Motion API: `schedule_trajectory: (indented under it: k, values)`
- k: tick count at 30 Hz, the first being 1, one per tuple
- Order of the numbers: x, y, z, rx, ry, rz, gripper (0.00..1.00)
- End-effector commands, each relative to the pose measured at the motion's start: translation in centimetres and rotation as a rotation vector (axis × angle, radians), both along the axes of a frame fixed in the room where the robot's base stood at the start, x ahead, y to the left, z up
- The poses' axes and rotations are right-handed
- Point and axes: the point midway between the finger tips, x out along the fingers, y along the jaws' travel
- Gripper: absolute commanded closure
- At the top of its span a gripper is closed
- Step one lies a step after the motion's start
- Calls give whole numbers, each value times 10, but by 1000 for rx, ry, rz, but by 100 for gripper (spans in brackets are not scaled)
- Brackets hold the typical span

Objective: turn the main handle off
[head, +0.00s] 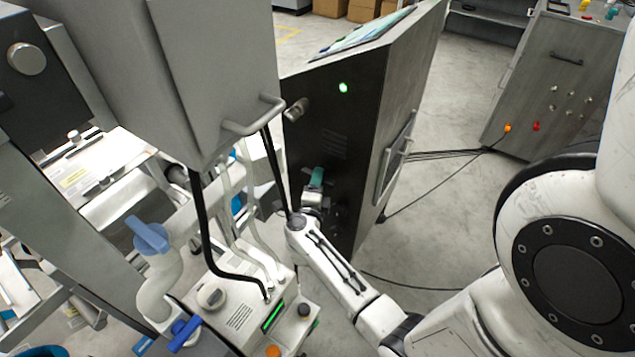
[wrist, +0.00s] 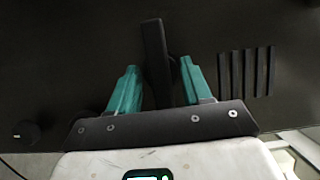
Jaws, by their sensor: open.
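The main handle (wrist: 153,50) is a black lever on a dark panel, standing nearly upright in the wrist view. My gripper (wrist: 159,65) is open, with one teal finger on each side of the handle's lower part. In the head view my gripper (head: 316,178) is at the dark front of the tall cabinet (head: 300,120); the handle cannot be made out there. How deep the fingers reach around the handle is hard to tell.
A green lamp (head: 343,87) glows on the cabinet front. Vent slots (wrist: 245,72) lie right of the handle and a black knob (wrist: 25,132) lower left. A grey box (head: 185,70) with hanging hoses is close to my arm on the left. Cables cross the floor at right.

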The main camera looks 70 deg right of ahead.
Motion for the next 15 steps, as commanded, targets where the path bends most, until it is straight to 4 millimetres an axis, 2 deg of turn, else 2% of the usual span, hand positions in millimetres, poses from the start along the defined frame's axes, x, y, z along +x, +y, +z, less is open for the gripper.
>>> schedule_trajectory:
  k: [2,12,15]
  values:
    - [0,0,0,0,0,0,56]
    - [0,1,0,0,0,0,88]
    - [0,1,-1,0,-2,0,88]
